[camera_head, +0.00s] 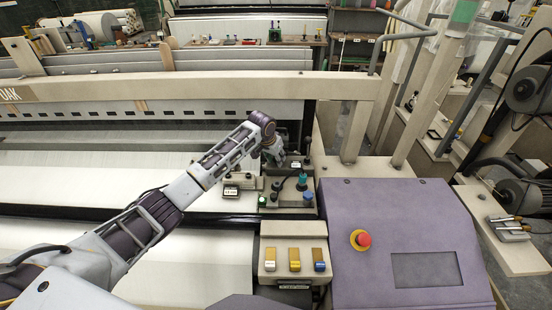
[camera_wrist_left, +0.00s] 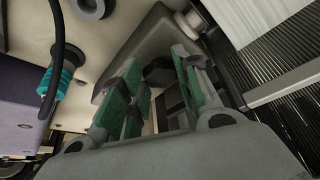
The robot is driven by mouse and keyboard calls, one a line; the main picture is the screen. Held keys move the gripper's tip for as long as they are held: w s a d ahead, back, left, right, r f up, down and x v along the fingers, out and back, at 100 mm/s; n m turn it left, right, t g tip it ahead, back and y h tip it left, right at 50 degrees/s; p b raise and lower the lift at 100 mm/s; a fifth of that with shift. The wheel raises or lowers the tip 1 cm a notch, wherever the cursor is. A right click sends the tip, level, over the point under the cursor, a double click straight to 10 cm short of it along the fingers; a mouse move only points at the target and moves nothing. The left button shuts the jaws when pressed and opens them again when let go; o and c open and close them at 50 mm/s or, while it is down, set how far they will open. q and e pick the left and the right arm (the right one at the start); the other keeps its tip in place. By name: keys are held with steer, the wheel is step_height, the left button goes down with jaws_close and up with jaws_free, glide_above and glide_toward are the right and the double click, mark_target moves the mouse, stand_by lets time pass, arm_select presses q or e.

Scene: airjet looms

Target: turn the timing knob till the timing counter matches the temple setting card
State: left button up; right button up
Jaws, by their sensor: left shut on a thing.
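My left arm reaches in from the left in the head view, and its gripper (camera_head: 276,158) is down at the small control panel of the loom. In the left wrist view the green-padded fingers (camera_wrist_left: 160,85) stand on either side of a dark faceted knob (camera_wrist_left: 158,70) and are shut on it. In the head view the arm and gripper hide this knob. A small device with a pale readout (camera_head: 231,191) sits left of the panel, perhaps the timing counter; its digits are too small to read. I cannot make out which label is the temple setting card.
A teal-collared cable fitting (camera_head: 302,182) stands close to the gripper, and it also shows in the left wrist view (camera_wrist_left: 57,82). A box with three coloured switches (camera_head: 295,262) is in front. A purple cabinet with a red emergency button (camera_head: 364,240) is at right.

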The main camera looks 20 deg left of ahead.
arm_select(q)
steer(key=o, duration=1)
steer(key=shift+d+n+y, duration=0.1)
steer(key=shift+n+y, duration=0.2)
steer(key=shift+n, duration=0.4)
steer(key=shift+d+n+y, duration=0.15)
steer(key=shift+n+y, duration=0.3)
steer(key=shift+n, duration=0.75)
steer(key=shift+d+n+y, duration=0.1)
steer(key=shift+n+y, duration=0.35)
steer(key=shift+n, duration=0.75)
